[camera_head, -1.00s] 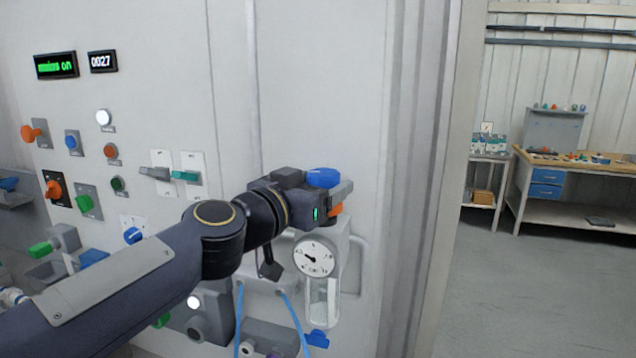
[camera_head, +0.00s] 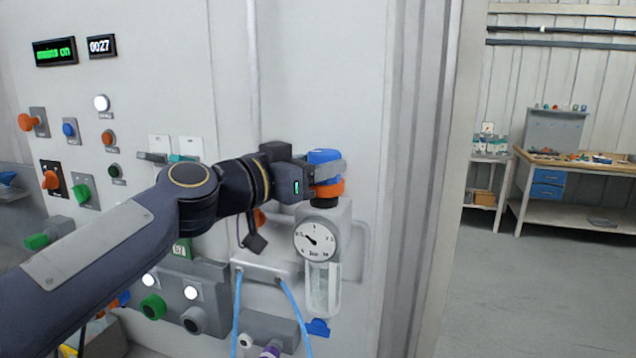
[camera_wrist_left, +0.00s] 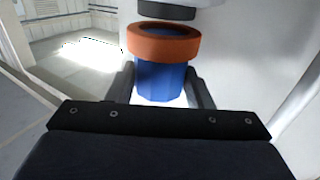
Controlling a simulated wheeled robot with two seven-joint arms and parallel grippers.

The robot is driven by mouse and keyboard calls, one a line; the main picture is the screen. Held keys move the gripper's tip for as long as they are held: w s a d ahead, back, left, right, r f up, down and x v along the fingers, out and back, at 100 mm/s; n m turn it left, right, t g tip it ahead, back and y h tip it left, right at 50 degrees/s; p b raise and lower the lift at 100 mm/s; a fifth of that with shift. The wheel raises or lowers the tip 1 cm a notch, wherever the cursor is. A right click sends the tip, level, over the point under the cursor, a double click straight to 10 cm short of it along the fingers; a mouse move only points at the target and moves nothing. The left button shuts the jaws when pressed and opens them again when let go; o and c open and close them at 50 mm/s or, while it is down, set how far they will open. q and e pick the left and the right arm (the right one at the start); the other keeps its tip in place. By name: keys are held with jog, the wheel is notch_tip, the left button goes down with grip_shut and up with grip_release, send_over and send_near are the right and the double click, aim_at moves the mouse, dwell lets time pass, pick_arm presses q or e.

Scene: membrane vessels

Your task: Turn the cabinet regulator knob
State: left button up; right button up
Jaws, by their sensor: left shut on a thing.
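The cabinet regulator has a blue knob (camera_head: 324,156) on top, with an orange ring (camera_head: 329,188) below it and a round pressure gauge (camera_head: 316,241) on its body. My left gripper (camera_head: 328,172) is at the knob and shut on it. In the left wrist view the blue knob (camera_wrist_left: 161,80) is between the two dark fingers (camera_wrist_left: 165,88), with the orange ring (camera_wrist_left: 164,42) beyond it. The fingers partly hide the knob in the head view. My right gripper is not in view.
The cabinet face holds several buttons and knobs, including an orange knob (camera_head: 50,180), and two displays (camera_head: 54,51). Blue hoses (camera_head: 237,310) hang below my arm. A workbench (camera_head: 570,165) stands far right, with open floor before it.

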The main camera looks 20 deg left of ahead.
pick_arm(q)
jog(key=m+g+h+b, duration=0.1)
jog(key=m+h+b, duration=0.1)
jog(key=g+h+b, duration=0.1)
jog(key=shift+w+a+f+m+g+h+b, duration=0.2)
jog(key=shift+a+f+m+g+h+b, duration=0.1)
jog(key=shift+f+m+b, duration=0.1)
jog(key=shift+w+r+m+g+h+b, duration=0.15)
jog(key=shift+m+g+h+b, duration=0.3)
jog(key=shift+m+g+h, duration=0.55)
jog(key=shift+a+r+m+g+h, duration=0.1)
jog(key=shift+r+m+g+h, duration=0.15)
jog(key=shift+m+g+h, duration=0.65)
jog(key=shift+w+m+g+h+p, duration=0.1)
jog(key=shift+m+g+h+p, duration=0.15)
jog(key=shift+m+g+p, duration=0.6)
jog(key=shift+w+m+g+h+p, duration=0.15)
jog(key=shift+m+g+h, duration=0.1)
jog(key=shift+g, duration=1.2)
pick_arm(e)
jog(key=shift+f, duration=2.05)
pick_arm(q)
jog(key=shift+s, duration=0.1)
jog(key=o, duration=1)
jog(key=shift+s, duration=0.1)
